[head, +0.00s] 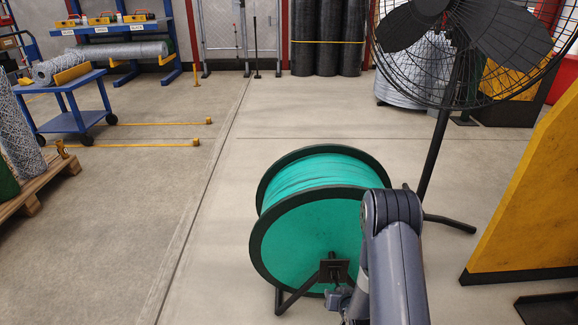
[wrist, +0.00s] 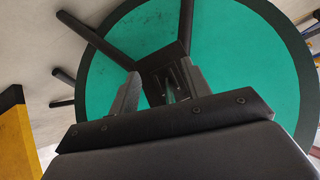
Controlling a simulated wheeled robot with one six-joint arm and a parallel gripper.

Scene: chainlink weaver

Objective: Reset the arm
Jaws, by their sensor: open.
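My gripper (wrist: 160,65) is open, with its two fingers apart and nothing seen between them but the reel's hub behind. In the head view my arm reaches in from the bottom right, in front of a large green cable reel (head: 300,235) with dark rims. The reel also fills much of the wrist view (wrist: 235,65), its green side facing the gripper. The dark square hub plate shows just beyond the fingers. I cannot tell whether the fingers touch it. The gripper's end is partly hidden by my arm in the head view.
A black fan (head: 470,40) on a stand is behind my arm at right. A yellow panel (head: 530,200) stands at the right edge. A blue cart (head: 70,120) and a wooden pallet (head: 40,185) are at left. The floor left of the reel is clear.

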